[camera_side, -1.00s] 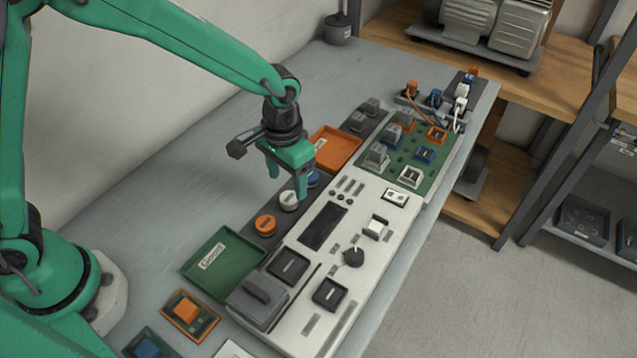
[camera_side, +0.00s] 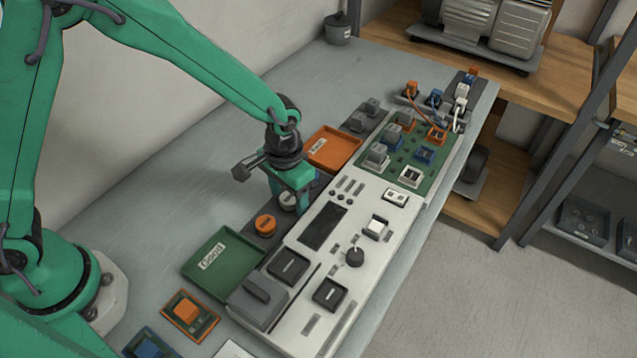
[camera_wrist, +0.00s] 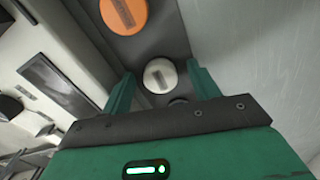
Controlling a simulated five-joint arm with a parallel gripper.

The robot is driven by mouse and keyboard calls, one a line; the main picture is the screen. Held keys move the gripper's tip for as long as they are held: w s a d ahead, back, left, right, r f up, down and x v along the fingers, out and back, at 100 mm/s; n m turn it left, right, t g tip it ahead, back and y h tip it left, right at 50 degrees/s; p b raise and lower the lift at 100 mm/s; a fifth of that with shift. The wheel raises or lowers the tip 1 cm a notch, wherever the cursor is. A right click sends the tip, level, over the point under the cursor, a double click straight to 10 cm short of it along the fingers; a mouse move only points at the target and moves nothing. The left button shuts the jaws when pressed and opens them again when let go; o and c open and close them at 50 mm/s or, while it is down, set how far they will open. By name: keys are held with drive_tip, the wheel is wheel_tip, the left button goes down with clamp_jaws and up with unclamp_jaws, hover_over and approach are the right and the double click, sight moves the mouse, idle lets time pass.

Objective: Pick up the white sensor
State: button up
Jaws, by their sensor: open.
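The white sensor (camera_side: 287,198) is a small round white piece on the dark strip. In the side view my gripper (camera_side: 289,207) is lowered over it and partly hides it. In the wrist view the white sensor (camera_wrist: 159,75) lies between the two green fingers of my open gripper (camera_wrist: 162,82), with a gap visible on each side. Whether a finger touches it I cannot tell.
The orange sensor (camera_side: 266,224) sits near on the same strip and also shows in the wrist view (camera_wrist: 124,13). A green tray (camera_side: 226,262) lies nearer, an orange tray (camera_side: 334,148) farther. The white panel (camera_side: 345,295) runs along the right.

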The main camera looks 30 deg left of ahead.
sight(289, 200)
drive_tip(key=c, duration=1.1)
drive_tip(key=shift+o, duration=0.2)
drive_tip(key=shift+r, duration=0.2)
drive_tip(key=shift+r, duration=0.5)
drive_tip(key=r, duration=0.3)
drive_tip(key=shift+s+d+r, duration=0.1)
drive_tip(key=shift+s+d, duration=0.05)
drive_tip(key=shift+s, duration=0.05)
drive_tip(key=s+d+r, duration=0.6)
drive_tip(key=s, duration=0.3)
drive_tip(key=shift+s+r, duration=0.15)
drive_tip(key=shift+r, duration=0.1)
drive_tip(key=shift+d+m, duration=0.15)
drive_tip(key=shift+m, duration=0.15)
